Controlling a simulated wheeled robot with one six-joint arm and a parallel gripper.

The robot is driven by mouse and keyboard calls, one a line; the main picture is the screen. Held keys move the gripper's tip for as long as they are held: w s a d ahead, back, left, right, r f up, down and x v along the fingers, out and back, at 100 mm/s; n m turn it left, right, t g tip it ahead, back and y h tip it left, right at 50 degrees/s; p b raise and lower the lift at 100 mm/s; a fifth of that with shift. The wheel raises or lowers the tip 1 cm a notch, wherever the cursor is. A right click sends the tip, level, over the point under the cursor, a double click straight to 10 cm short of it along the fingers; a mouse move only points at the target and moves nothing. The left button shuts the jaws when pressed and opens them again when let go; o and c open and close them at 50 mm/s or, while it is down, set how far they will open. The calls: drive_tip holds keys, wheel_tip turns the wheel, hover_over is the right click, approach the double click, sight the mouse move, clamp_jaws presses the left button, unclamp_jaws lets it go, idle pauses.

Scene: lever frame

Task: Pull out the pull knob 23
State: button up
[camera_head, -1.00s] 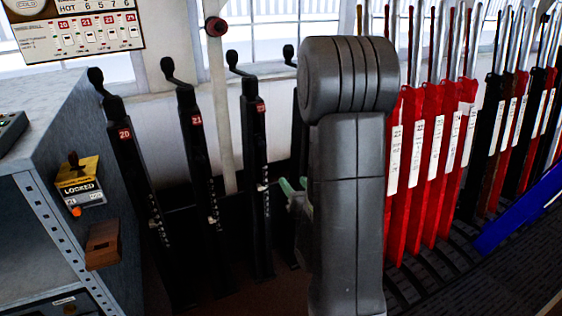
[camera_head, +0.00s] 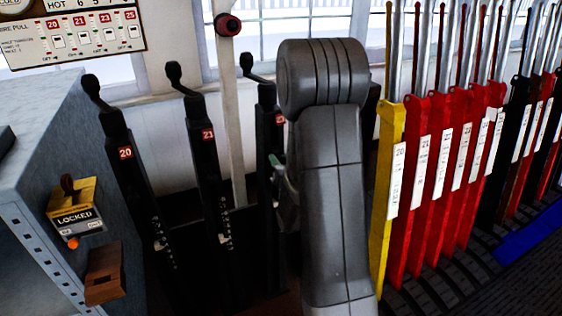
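Several black posts with cranked handles and small red number labels stand at the left. The first post (camera_head: 130,190) reads 20, and the second post (camera_head: 207,170) seems to read 21. The third post (camera_head: 266,135) has a label too small to read surely; by the order on the wall card it is likely pull knob 23, with its black handle (camera_head: 247,65) at the top. My grey arm covers this post's right side and lower part. A pale green piece, probably part of my gripper (camera_head: 278,166), shows beside the arm in front of this post. The fingers are mostly hidden.
A row of red levers and one yellow lever (camera_head: 386,200) stands close right of my arm. A grey cabinet (camera_head: 45,130) with a yellow LOCKED box (camera_head: 75,215) is at the left. A red knob (camera_head: 228,25) is on a pale pole behind the posts.

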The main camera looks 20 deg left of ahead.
clamp_jaws()
drive_tip(key=shift+s+d+f+b, duration=0.1)
drive_tip(key=shift+s+d+b, duration=0.1)
drive_tip(key=shift+b, duration=0.15)
drive_tip(key=shift+b+v, duration=0.75)
drive_tip(key=shift+v, duration=0.2)
drive_tip(key=o, duration=0.5)
unclamp_jaws()
drive_tip(key=shift+d, duration=0.1)
drive_tip(key=v, duration=1.4)
drive_tip(key=shift+b, duration=0.35)
